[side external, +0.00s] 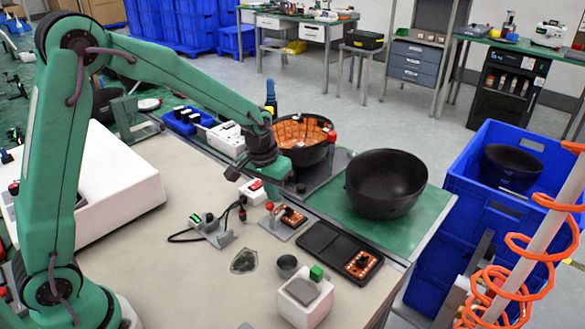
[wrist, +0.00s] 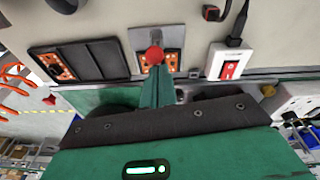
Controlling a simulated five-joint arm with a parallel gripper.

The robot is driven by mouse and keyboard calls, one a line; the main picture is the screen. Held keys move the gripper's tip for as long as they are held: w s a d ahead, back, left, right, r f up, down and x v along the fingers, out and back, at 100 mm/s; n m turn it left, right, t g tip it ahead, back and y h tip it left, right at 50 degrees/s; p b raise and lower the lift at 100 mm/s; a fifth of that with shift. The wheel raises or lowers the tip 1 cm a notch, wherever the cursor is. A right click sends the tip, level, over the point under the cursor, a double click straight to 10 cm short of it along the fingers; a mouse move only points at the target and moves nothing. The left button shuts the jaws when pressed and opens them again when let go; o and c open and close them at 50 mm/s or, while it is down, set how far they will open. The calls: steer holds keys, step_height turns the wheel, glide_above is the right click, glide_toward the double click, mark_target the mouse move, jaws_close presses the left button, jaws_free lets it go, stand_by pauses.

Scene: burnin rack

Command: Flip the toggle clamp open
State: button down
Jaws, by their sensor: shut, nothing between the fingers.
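The toggle clamp (side external: 269,206) has a red ball knob on a short handle and stands on a grey metal plate beside an orange circuit board (side external: 293,216). In the wrist view the red knob (wrist: 154,56) shows at the tip of my green fingers, over the plate (wrist: 141,40). My gripper (side external: 270,172) is shut and empty, above and behind the clamp in the side view. In the wrist view my gripper (wrist: 157,88) points toward the knob. I cannot tell whether it touches the knob. The clamp's lower linkage is partly hidden in the wrist view.
A white box with a red switch (side external: 254,190) sits close behind the clamp. A black tray with an orange board (side external: 340,250) lies to the right. A dark bowl (side external: 385,183) stands on the green mat. A cable fixture (side external: 212,230) lies left.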

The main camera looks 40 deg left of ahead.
steer(key=shift+s+t, duration=0.6)
steer(key=shift+s+f, duration=0.65)
steer(key=shift+s, duration=0.45)
steer(key=shift+s+f, duration=0.7)
steer(key=shift+s, duration=0.35)
steer(key=shift+s+f, duration=0.65)
steer(key=shift+s, duration=0.45)
steer(key=shift+w, duration=0.25)
steer(key=shift+w+f, duration=0.2)
steer(key=shift+w, duration=0.3)
